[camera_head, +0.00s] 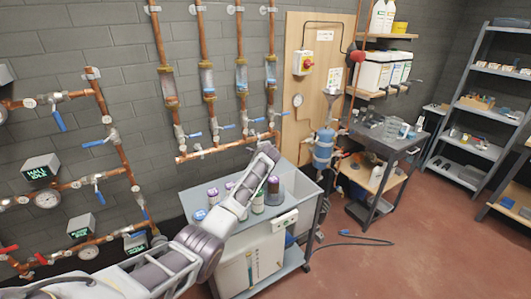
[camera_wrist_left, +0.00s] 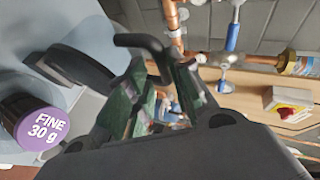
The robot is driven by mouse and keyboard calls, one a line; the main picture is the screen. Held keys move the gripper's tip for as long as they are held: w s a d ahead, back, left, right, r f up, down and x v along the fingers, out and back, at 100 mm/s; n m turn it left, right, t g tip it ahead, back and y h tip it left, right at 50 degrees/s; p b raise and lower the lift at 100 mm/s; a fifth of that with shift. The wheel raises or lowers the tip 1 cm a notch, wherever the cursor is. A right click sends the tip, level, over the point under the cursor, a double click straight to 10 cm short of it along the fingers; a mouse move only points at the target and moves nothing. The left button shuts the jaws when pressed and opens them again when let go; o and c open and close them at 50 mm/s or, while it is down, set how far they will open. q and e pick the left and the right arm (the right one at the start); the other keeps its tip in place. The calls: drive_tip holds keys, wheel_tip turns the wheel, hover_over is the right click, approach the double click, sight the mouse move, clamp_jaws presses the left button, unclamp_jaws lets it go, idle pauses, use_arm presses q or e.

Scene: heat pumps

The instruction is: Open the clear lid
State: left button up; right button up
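I cannot make out a clear lid for certain in either view. A pale, see-through tub (camera_head: 304,188) forms the right part of the cart top in the head view. My left arm reaches from the lower left over the cart, and its end hides part of the cart top. My left gripper (camera_wrist_left: 160,100) shows in the wrist view, with green-padded fingers apart and background visible between them. It holds nothing that I can see. Its fingers look tilted towards the wall pipes. My right gripper is in neither view.
Purple-capped jars stand on the cart (camera_head: 270,225); one jar (camera_wrist_left: 38,125) is close beside the gripper in the wrist view. Copper pipes (camera_head: 160,50) with blue-handled valves line the wall. A dark workbench (camera_head: 385,150) stands at right. A cable (camera_head: 355,240) lies on open red floor.

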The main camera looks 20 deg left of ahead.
use_arm(q)
drive_tip(key=v, duration=1)
idle(0.7)
drive_tip(key=shift+s+d, duration=0.1)
drive_tip(key=shift+c, duration=0.5)
